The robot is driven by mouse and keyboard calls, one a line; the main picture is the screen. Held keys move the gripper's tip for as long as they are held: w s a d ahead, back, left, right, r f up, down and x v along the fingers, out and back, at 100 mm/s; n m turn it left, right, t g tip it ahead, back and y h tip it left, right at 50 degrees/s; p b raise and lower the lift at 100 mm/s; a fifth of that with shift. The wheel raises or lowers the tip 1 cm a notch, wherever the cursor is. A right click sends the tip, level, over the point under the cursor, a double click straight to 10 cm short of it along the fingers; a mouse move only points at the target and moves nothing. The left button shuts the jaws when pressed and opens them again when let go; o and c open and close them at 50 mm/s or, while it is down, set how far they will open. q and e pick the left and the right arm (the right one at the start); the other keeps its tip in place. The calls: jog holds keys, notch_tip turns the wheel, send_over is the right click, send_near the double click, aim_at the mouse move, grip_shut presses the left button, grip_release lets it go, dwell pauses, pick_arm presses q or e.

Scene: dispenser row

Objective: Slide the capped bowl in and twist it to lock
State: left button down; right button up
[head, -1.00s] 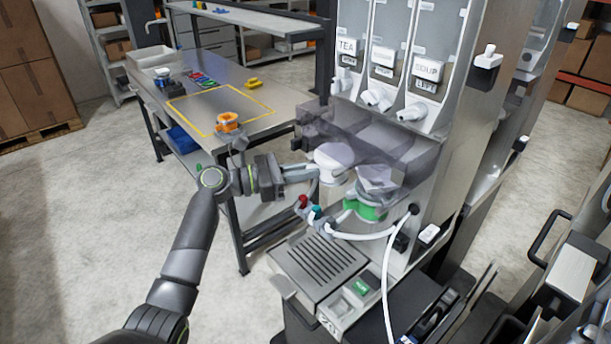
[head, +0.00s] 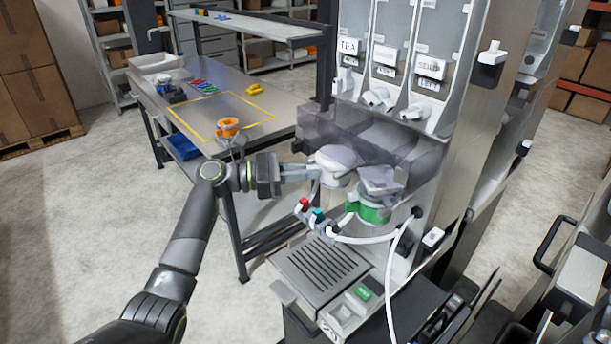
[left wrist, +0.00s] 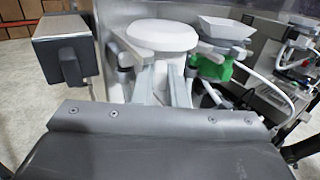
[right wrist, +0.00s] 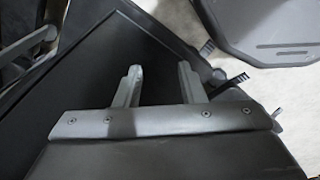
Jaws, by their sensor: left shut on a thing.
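The white bowl with its pale round cap (head: 338,163) is at the left end of the smoky hood on the dispenser. It also shows in the left wrist view (left wrist: 162,36), upright in front of the fingers. My left gripper (head: 312,174) comes from the left and is shut on the bowl's near side. Its fingers (left wrist: 163,84) hide part of the bowl's lower body. Whether the bowl is seated in its mount cannot be told. My right gripper (right wrist: 160,76) is open and empty over a dark surface.
A green-collared container (head: 373,211) with a square pale top stands just right of the bowl. Red and blue-green hose fittings (head: 310,212) and white hoses lie below. A slotted drip tray (head: 318,262) is underneath. A steel bench (head: 250,110) stands to the left.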

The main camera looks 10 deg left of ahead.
pick_arm(q)
jog(key=c, duration=1.4)
grip_release()
jog(key=shift+o, duration=0.2)
jog(key=shift+a, duration=0.1)
jog(key=p+v, duration=0.2)
jog(key=v, duration=0.6)
jog(key=shift+p, duration=0.35)
jog(key=shift+w, duration=0.1)
